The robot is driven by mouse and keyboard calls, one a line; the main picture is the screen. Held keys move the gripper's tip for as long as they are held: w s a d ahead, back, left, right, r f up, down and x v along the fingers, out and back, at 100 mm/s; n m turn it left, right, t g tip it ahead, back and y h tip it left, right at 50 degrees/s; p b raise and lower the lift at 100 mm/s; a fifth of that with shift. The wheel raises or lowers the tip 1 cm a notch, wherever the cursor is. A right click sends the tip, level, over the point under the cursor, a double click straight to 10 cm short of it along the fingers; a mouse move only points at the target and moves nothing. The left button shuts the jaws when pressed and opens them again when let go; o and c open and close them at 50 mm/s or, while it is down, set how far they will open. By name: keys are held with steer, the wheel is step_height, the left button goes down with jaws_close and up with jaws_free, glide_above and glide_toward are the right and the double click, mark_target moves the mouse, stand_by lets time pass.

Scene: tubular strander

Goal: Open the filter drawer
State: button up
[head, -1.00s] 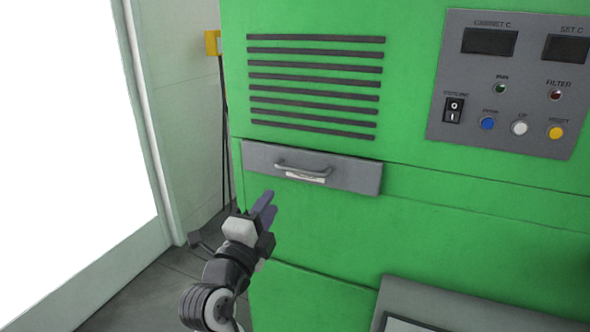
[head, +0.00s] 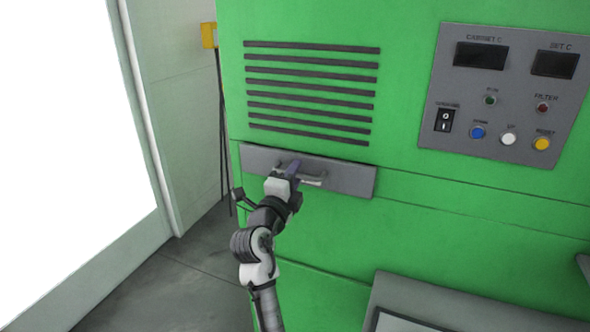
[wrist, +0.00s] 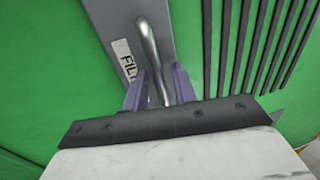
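The filter drawer (head: 350,179) is a grey panel in the green cabinet, below the vent slots in the head view, and it looks shut. Its metal bar handle (head: 316,183) is partly hidden by my gripper (head: 291,168). In the wrist view, the drawer face (wrist: 103,22) carries a label partly reading "FIL", and the handle (wrist: 148,42) runs down between the two purple fingers of my gripper (wrist: 161,82). The fingers stand apart on either side of the bar, with gaps visible. My gripper is open around the handle.
The green cabinet (head: 420,240) fills the right side. A control panel (head: 500,95) with displays and buttons is at upper right. A grey ledge (head: 400,290) juts out at lower right. A wall and bright opening lie left, with bare floor (head: 175,290) between.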

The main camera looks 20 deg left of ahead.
steer(key=shift+w, duration=0.15)
steer(key=shift+c, duration=0.5)
jaws_close()
steer(key=shift+f, duration=0.1)
